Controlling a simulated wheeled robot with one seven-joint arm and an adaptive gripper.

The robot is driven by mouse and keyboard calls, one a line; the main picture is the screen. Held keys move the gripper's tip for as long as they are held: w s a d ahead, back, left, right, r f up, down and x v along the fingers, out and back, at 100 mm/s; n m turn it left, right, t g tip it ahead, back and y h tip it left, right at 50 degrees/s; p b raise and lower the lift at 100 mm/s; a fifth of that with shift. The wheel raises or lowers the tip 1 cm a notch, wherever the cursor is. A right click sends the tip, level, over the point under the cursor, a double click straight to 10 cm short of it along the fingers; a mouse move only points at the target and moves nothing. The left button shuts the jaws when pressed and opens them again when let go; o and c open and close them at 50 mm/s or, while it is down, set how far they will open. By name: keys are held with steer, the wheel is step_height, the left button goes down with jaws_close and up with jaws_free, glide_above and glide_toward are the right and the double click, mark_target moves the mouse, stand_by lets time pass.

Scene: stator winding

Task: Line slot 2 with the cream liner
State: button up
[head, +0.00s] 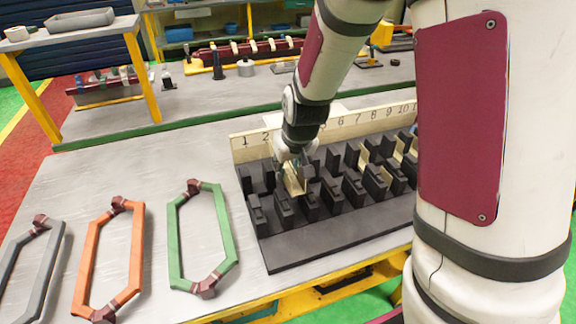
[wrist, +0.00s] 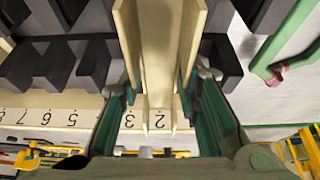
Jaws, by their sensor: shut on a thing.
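My gripper (head: 292,158) is shut on a cream liner (head: 295,182), a folded channel with two upright walls. In the wrist view the liner (wrist: 160,50) runs up between my two teal-green fingers, which grip it from either side. The black slotted stator block (head: 330,240) stands on the table with a cream number board (head: 245,146) behind it. The liner is at the left part of the block, among the teeth near numbers 2 and 3. The gripper hides part of the board, and I cannot tell how deep the liner sits or whether it touches the slot.
Green (head: 225,225), orange (head: 90,260) and grey (head: 15,265) coils lie on the table left of the block. Other cream liners (head: 364,158) stand in slots farther right. A rear bench (head: 210,95) holds tools and a red rack.

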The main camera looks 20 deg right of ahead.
steer(key=shift+f+b, duration=0.3)
steer(key=shift+f, duration=0.25)
steer(key=shift+f, duration=0.3)
steer(key=shift+f+b, duration=0.45)
steer(key=shift+b, duration=0.05)
steer(key=shift+s, duration=0.1)
steer(key=o, duration=0.9)
steer(key=shift+o, duration=0.2)
steer(key=shift+r+p, duration=0.65)
steer(key=shift+r, duration=0.2)
steer(key=shift+r+p, duration=2.2)
steer(key=shift+r, duration=1.55)
